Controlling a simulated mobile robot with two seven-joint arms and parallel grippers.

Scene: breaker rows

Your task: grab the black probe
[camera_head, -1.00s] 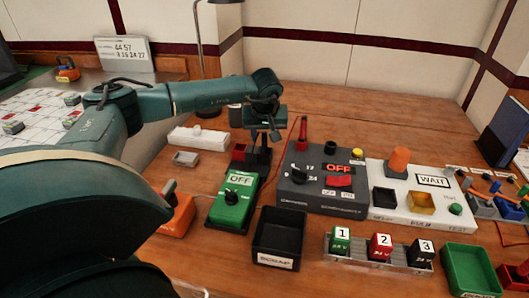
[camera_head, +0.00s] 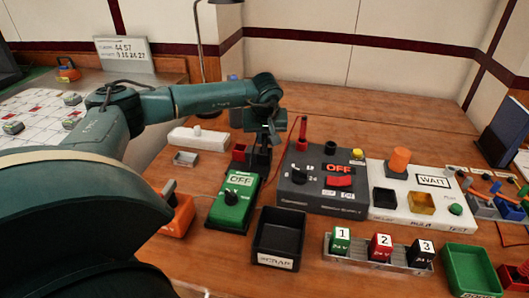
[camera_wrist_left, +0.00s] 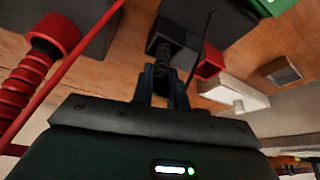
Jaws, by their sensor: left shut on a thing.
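The black probe (camera_wrist_left: 163,62) has a dark ribbed handle and stands in a black holder (camera_wrist_left: 172,36) in the left wrist view. In the head view the probe and its holder show only as a dark shape under my gripper. My left gripper (camera_head: 263,137) is above the holder; in the left wrist view its jaws (camera_wrist_left: 164,82) are shut around the probe's handle. The probe's lower end is hidden. A thin black lead rises beside it. My right gripper is in neither view.
A red holder (camera_head: 239,152) stands left of the black one. A green OFF box (camera_head: 232,205) and a scrap bin (camera_head: 277,259) stand in front.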

